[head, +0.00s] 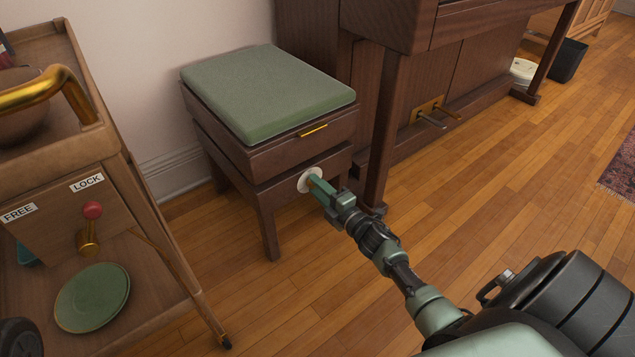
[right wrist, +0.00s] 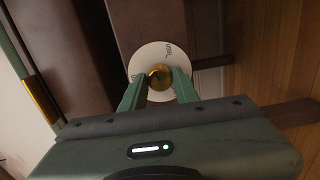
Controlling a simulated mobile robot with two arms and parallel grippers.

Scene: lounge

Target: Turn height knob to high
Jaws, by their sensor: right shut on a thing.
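The height knob is a brass knob (right wrist: 160,77) on a round white dial plate (right wrist: 142,58), on the side of a piano stool with a green cushion (head: 268,88). In the head view the dial plate (head: 304,181) shows at the stool's lower front, partly hidden by my gripper. My right gripper (head: 316,188) is shut on the knob, and its green fingers (right wrist: 157,92) lie on both sides of it in the right wrist view. Small lettering shows on the dial, too small to read surely. My left gripper is not in view.
A wooden trolley (head: 150,215) with FREE and LOCK labels, a red-topped lever (head: 92,211) and a green plate (head: 92,298) stands at the left. Open wooden floor (head: 500,190) lies to the right.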

